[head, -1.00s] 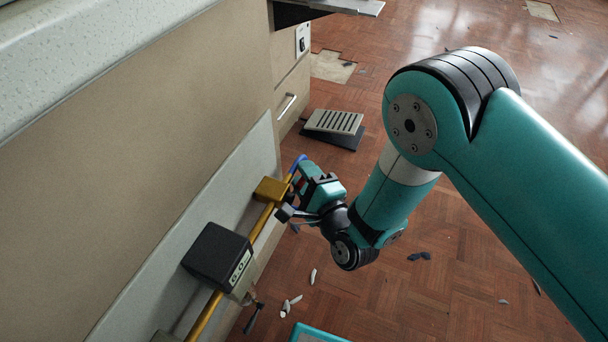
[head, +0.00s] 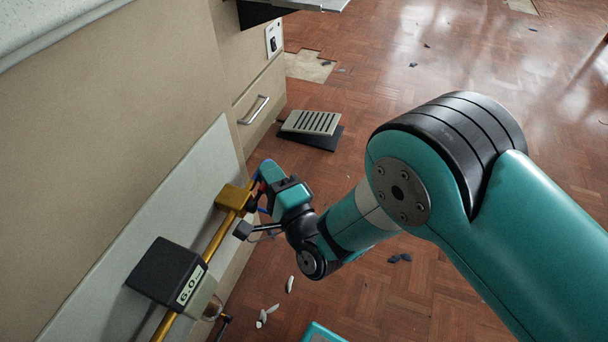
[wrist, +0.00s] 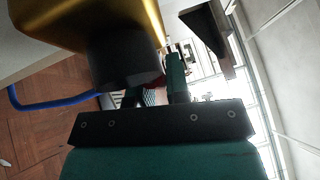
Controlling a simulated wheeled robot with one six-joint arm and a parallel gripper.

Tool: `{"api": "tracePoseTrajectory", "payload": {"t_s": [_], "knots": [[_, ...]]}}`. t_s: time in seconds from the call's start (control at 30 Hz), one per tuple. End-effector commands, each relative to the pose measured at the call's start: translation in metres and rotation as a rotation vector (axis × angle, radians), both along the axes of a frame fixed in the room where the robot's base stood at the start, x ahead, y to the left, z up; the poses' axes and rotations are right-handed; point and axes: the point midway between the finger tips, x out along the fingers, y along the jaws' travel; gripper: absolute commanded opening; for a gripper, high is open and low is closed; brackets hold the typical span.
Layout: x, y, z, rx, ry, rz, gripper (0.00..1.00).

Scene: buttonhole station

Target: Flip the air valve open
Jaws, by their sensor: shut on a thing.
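The air valve's brass block (head: 233,197) sits on a yellow pipe along the pale wall panel in the head view. The brass body (wrist: 90,22) and a dark cylinder under it (wrist: 125,66) fill the upper left of the wrist view. My gripper (head: 260,194) is right beside the block, shut on the valve's lever. A small red part (wrist: 155,85), likely the lever, shows by the fingers, mostly hidden. A dark gauge box (head: 166,269) on the pipe nearer to me has a display reading 6.0.
A blue hose (wrist: 55,103) loops beside the valve in the wrist view. A grey slotted pedal (head: 311,123) lies on the floor beyond. A cabinet drawer (head: 260,103) is behind the valve. White scraps lie on the floor; the open parquet is to the right.

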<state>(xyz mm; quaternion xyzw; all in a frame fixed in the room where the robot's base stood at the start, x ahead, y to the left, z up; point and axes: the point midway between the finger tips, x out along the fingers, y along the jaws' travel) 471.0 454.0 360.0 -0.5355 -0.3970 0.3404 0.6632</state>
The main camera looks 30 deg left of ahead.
Motion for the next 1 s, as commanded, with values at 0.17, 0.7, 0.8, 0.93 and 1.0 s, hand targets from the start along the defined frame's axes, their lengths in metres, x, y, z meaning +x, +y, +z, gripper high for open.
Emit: {"api": "tracePoseTrajectory", "payload": {"t_s": [0.17,0.7,0.8,0.93,1.0], "knots": [[-0.006,0.004,-0.001,-0.002,-0.013,0.01,0.0],[-0.006,0.005,0.0,-0.001,-0.012,0.011,0.41],[-0.007,0.003,0.0,-0.002,-0.01,0.01,0.41],[-0.012,-0.009,-0.003,-0.006,-0.009,0.008,0.41],[-0.019,-0.02,-0.004,-0.006,-0.01,0.012,0.41]]}}
